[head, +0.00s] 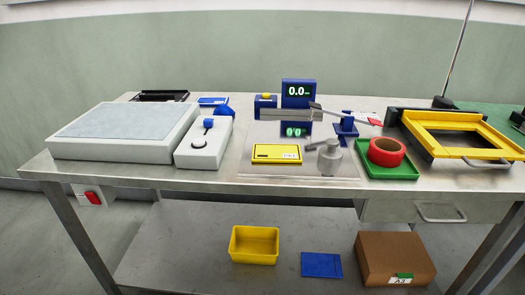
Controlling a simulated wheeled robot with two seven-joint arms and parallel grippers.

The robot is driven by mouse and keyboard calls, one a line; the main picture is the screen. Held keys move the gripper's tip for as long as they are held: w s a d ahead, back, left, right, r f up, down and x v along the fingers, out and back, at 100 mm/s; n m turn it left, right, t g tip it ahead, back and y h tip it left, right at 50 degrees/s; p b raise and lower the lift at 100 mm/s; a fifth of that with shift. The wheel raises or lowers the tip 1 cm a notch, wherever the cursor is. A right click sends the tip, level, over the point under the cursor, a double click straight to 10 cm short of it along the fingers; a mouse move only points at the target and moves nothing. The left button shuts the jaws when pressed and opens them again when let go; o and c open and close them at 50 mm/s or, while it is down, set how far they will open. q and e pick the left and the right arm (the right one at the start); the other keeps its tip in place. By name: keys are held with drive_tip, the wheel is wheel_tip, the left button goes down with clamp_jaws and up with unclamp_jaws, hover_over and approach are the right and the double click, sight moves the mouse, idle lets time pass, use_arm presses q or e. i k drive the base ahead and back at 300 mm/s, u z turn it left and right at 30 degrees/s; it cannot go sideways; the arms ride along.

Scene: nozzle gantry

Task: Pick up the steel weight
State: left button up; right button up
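The steel weight (329,160) looks like a short grey metal cylinder with a narrower neck and top. It stands upright on a pale, glossy mat (330,176) near the front edge of the bench, between a flat yellow case and a green tray. Nothing covers it from this side. Neither of my grippers is in view.
A yellow case (277,154) lies left of the weight; a green tray (402,174) with a red roll (386,151) is at its right. Behind stand a display reading 0.0 (299,92) and a blue stand (346,124). A white box (205,146) is further left.

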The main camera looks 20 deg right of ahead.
sight(330, 156)
drive_tip(key=u, duration=2.1)
drive_tip(key=k, duration=1.65)
drive_tip(key=z, duration=1.75)
